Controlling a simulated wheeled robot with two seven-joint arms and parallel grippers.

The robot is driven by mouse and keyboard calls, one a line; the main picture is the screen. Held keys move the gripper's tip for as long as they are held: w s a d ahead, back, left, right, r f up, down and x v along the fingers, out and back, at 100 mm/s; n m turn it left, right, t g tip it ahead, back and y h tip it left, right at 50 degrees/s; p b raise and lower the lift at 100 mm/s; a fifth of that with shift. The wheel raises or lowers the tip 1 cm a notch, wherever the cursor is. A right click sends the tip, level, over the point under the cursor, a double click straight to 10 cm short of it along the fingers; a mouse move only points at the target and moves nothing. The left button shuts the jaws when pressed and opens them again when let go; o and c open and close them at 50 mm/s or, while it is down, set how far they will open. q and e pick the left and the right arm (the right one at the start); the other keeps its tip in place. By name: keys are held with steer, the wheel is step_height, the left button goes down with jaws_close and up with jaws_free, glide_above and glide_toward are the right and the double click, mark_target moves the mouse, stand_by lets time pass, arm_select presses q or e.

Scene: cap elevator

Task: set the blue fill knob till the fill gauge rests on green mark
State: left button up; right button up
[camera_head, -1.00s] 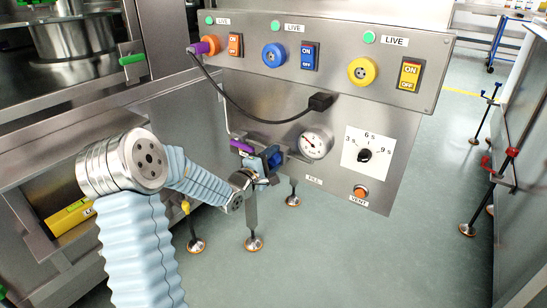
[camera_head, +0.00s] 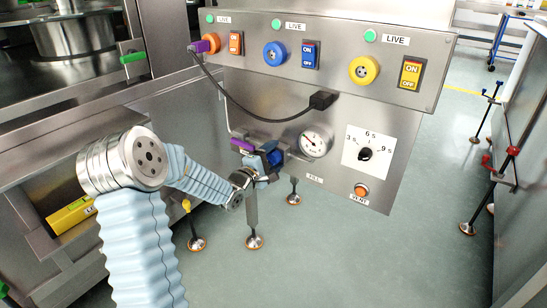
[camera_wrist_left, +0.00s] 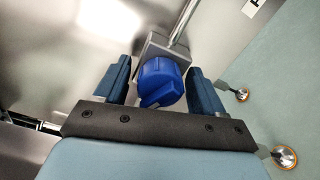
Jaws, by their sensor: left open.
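The blue fill knob (camera_head: 276,157) sits on the pipe fitting left of the round fill gauge (camera_head: 315,143) on the metal panel. The gauge has a white face and a dark needle; its green mark is too small to make out. My left gripper (camera_head: 264,158) is at the knob. In the left wrist view the blue knob (camera_wrist_left: 160,82) lies between the two blue fingers of my left gripper (camera_wrist_left: 160,68), with a gap on each side. The gripper is open. My right gripper is not in view.
A black plug and cable (camera_head: 320,101) hang across the panel above the gauge. A timer dial (camera_head: 365,155) and an orange vent button (camera_head: 361,191) are to the right. A purple handle (camera_head: 242,145) is close by my left gripper.

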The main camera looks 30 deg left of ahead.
arm_select(q)
steer(key=shift+s, duration=0.1)
steer(key=s+a, duration=0.1)
steer(key=s, duration=1.2)
steer(key=shift+s, duration=0.3)
steer(key=d+f+m+g+h+p, duration=0.1)
steer(key=d+f+m+g, duration=0.3)
steer(key=d+f, duration=0.45)
steer(key=d+f+m+g+h+p, duration=0.1)
steer(key=d+f+m+g, duration=0.3)
steer(key=f, duration=0.7)
steer(key=s+d+f+m+g+p, duration=0.1)
steer(key=s+d+f+m+g, duration=0.8)
steer(key=s+d+f, duration=0.4)
steer(key=s+d+m, duration=0.1)
steer(key=s+d, duration=0.1)
steer(key=s, duration=0.1)
steer(key=shift+s+h+p, duration=0.3)
steer(key=shift+s+h, duration=0.1)
